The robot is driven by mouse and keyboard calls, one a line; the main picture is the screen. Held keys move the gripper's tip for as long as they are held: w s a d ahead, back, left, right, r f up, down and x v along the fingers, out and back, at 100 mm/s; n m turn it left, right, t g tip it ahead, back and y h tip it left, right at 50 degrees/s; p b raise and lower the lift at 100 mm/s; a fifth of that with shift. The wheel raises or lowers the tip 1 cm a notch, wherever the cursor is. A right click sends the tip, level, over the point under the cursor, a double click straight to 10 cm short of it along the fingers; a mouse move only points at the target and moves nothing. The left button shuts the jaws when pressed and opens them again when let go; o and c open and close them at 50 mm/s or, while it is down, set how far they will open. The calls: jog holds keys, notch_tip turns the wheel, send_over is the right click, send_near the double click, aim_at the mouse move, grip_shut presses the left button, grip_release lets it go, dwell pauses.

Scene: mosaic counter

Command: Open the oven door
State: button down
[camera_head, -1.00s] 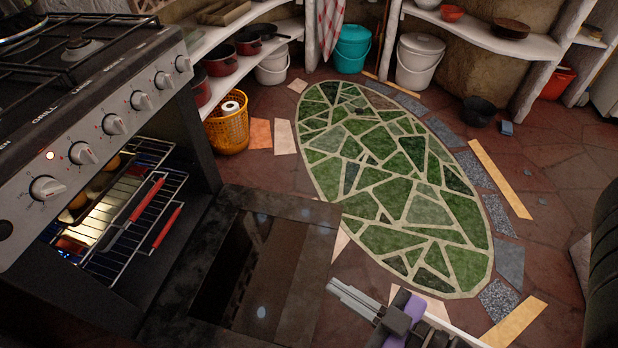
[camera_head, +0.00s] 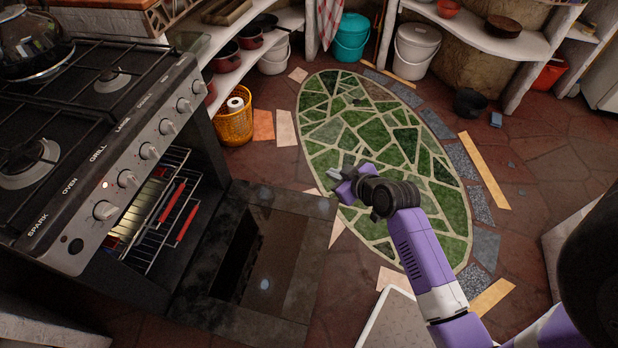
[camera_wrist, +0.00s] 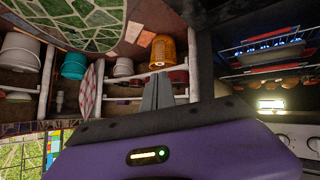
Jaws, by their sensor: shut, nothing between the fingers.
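The oven (camera_head: 148,155) stands at the left in the head view, with its row of knobs above the opening. Its door (camera_head: 243,265) is swung down and lies about level in front of the oven, with a dark glass pane in it. My gripper (camera_head: 331,174) is shut and empty, above the floor mosaic to the right of the door's outer edge, apart from the door. In the wrist view my gripper (camera_wrist: 157,90) shows as two fingers together, with the open oven cavity (camera_wrist: 262,55) at the right.
An orange basket (camera_head: 235,125) stands on the floor beyond the oven. Shelves with pots (camera_head: 228,57), a teal bucket (camera_head: 350,42) and a white bucket (camera_head: 413,50) line the back. The green mosaic floor (camera_head: 400,140) is clear around my arm.

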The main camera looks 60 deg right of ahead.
jog(key=w+a+f+n+g+y+p, duration=0.1)
jog(key=w+a+f+n+g+y, duration=0.1)
jog(key=w+f+n+y, duration=0.3)
jog(key=shift+w+a+f+n+y, duration=0.5)
jog(key=shift+f+y, duration=0.6)
jog(key=shift+f, duration=0.85)
jog(key=shift+w, duration=0.1)
jog(key=s+d+f+t+b, duration=0.1)
jog(key=s+f+b, duration=0.5)
jog(key=f+b, duration=0.4)
jog(key=shift+d, duration=0.4)
